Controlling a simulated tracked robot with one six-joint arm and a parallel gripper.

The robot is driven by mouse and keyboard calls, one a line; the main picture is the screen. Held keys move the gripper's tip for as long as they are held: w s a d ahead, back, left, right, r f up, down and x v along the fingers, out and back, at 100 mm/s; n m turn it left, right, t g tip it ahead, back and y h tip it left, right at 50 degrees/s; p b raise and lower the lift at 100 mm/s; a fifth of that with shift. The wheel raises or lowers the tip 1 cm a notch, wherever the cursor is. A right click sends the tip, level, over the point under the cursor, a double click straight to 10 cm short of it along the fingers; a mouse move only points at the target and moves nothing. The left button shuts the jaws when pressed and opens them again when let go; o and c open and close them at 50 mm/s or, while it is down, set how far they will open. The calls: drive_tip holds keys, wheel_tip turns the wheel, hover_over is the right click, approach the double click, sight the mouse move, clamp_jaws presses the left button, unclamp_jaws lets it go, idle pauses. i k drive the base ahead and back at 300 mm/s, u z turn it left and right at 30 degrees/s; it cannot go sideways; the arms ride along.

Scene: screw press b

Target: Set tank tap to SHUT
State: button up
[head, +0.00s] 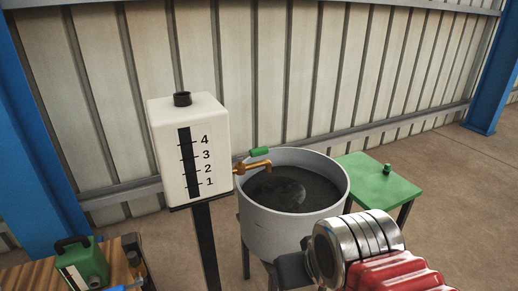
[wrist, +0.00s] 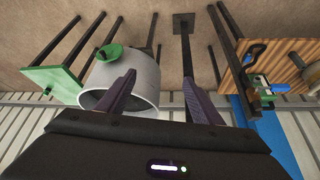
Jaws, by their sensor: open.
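The white tank (head: 190,150) with a dark level strip marked 1 to 4 stands on a post in the head view. The brass tank tap (head: 254,167) comes out of its right side, with the spout over the rim of the grey drum (head: 270,228). The tap's green handle (head: 260,151) lies nearly level above the brass body; I see no SHUT mark on it. In the wrist view my gripper (wrist: 160,78) is open and empty, its two dark fingers apart. In the head view my arm is at the lower right, in front of the drum.
A green table (head: 367,178) with a small green object (head: 387,169) stands right of the drum. A wooden bench (head: 112,250) with a green can (head: 82,262) is at lower left. A ribbed wall closes the back; open floor lies to the right.

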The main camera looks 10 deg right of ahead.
sight(262, 151)
drive_tip(key=k, duration=0.6)
drive_tip(key=u, duration=0.15)
drive_tip(key=i, duration=1.45)
drive_tip(key=z, duration=0.3)
